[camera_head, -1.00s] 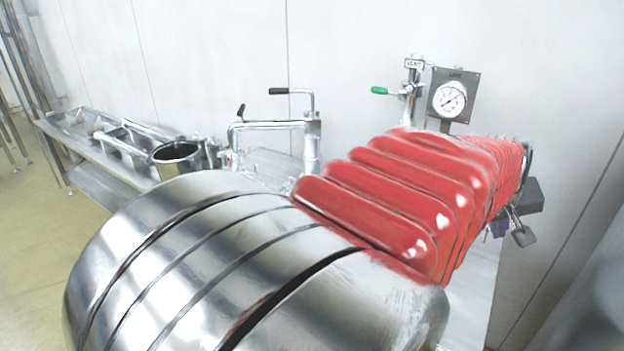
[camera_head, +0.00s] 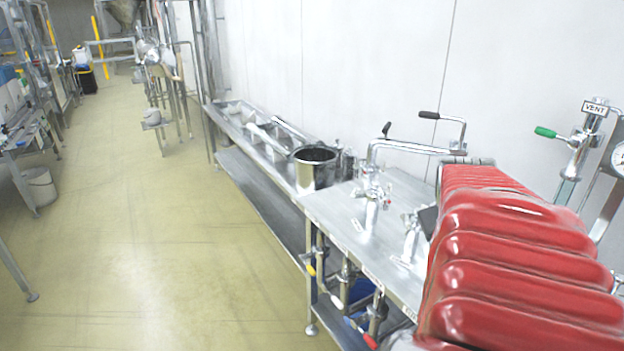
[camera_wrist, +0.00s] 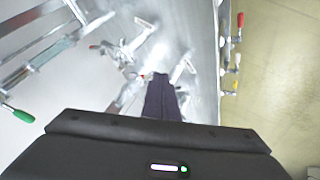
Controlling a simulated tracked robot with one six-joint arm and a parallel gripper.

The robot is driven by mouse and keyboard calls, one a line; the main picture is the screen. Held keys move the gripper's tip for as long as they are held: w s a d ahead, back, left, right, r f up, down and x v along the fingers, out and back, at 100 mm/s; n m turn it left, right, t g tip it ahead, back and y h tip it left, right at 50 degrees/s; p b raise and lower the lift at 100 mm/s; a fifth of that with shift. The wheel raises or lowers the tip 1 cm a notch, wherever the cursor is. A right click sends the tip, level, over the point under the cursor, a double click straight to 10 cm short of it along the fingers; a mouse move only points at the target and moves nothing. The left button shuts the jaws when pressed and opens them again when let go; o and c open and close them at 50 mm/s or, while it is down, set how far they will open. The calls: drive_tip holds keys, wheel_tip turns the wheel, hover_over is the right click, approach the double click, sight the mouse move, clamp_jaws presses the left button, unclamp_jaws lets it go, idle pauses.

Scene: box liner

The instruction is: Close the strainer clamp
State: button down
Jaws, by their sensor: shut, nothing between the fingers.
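I cannot tell for sure which fitting is the strainer clamp. Steel pipework with a black-handled lever (camera_head: 428,115) stands on the steel bench (camera_head: 335,212), and shorter steel fittings (camera_head: 372,205) stand in front of it. My gripper shows in the wrist view (camera_wrist: 161,78) as dark fingers, shut and empty, above the bench among steel fittings. A steel fitting (camera_wrist: 183,68) lies just right of the fingertips in that view, apparently apart from them. In the head view my red-sleeved arm hides most of the gripper and the right part of the bench.
An open steel pot (camera_head: 316,170) stands at the bench's far end, with a long trough (camera_head: 250,122) beyond. A green-handled vent valve (camera_head: 578,138) is at right by the wall. Red and yellow levers (camera_head: 368,340) hang under the bench edge.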

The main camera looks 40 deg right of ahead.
drive_tip(key=w+a+n+t+y, duration=0.2)
drive_tip(key=w+a+n+t, duration=0.15)
drive_tip(key=w+a, duration=1.05)
drive_tip(key=s+a+f+y, duration=0.1)
drive_tip(key=s+a, duration=0.1)
drive_tip(key=a, duration=0.7)
drive_tip(key=s+a+f+n+y, duration=0.1)
drive_tip(key=s+a+y, duration=0.1)
drive_tip(key=a, duration=0.8)
drive_tip(key=s+a+f+n+y, duration=0.1)
drive_tip(key=s+a, duration=0.3)
drive_tip(key=a, duration=0.5)
drive_tip(key=shift+s+a+f+g+y, duration=0.2)
drive_tip(key=shift+f+g+y, duration=0.3)
drive_tip(key=shift+f, duration=0.1)
